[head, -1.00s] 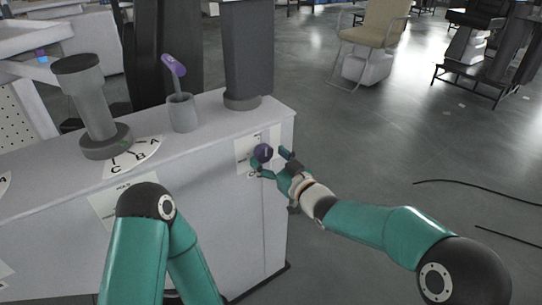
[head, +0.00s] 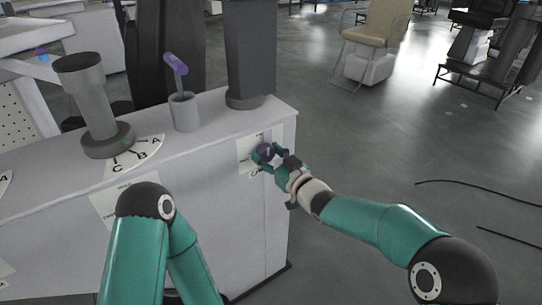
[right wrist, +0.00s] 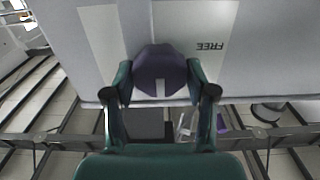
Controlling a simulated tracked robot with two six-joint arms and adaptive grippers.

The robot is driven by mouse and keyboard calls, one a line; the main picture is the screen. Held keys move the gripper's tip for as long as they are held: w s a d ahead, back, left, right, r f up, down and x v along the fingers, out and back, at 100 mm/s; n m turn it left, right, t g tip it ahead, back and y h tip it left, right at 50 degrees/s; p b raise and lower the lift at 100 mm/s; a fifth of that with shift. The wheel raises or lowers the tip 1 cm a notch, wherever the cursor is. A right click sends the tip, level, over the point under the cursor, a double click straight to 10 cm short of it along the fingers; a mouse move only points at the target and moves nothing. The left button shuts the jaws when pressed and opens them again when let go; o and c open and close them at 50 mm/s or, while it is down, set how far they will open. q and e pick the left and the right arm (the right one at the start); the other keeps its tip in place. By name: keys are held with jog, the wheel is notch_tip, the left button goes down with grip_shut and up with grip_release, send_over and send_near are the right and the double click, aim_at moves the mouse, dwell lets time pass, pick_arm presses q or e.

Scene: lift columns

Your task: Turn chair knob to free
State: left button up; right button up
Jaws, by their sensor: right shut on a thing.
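The dark purple faceted knob (head: 265,152) sits on a white label plate (head: 246,157) on the front of the grey cabinet, near its right end. My right gripper (head: 270,157) is shut on the knob, with one finger on each side. In the right wrist view, the knob (right wrist: 158,68) lies between the fingers and has a pale pointer line at its lower edge. The word FREE (right wrist: 210,47) reads upside down on the plate, to the right of the knob and apart from the pointer line. My left arm shows at lower left, but its gripper does not.
On the cabinet top (head: 208,112) stand a grey lever column (head: 95,105) over a dial marked A, B, C, a cup (head: 184,112) with a purple-headed handle, and a dark column (head: 250,60). A beige chair (head: 378,22) stands behind. Cables (head: 480,192) lie on the floor at right.

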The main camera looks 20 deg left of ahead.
jog(key=shift+f+n+b, duration=0.25)
jog(key=shift+n+b, duration=0.45)
jog(key=shift+b, duration=0.45)
jog(key=n+b, duration=0.7)
jog(key=shift+s+a+f, duration=0.1)
jog(key=shift+s+f, duration=0.05)
jog(key=n+b, duration=0.4)
jog(key=n, duration=0.1)
jog(key=shift+s+a+f, duration=0.1)
jog(key=shift+a, duration=0.05)
jog(key=shift+a+f+n+b, duration=0.1)
jog(key=shift+n+b, duration=1)
jog(key=shift+n, duration=1.1)
jog(key=o, duration=1.1)
jog(key=shift+s, duration=0.1)
jog(key=shift+c, duration=0.2)
jog(key=shift+o, duration=0.3)
jog(key=shift+r, duration=0.2)
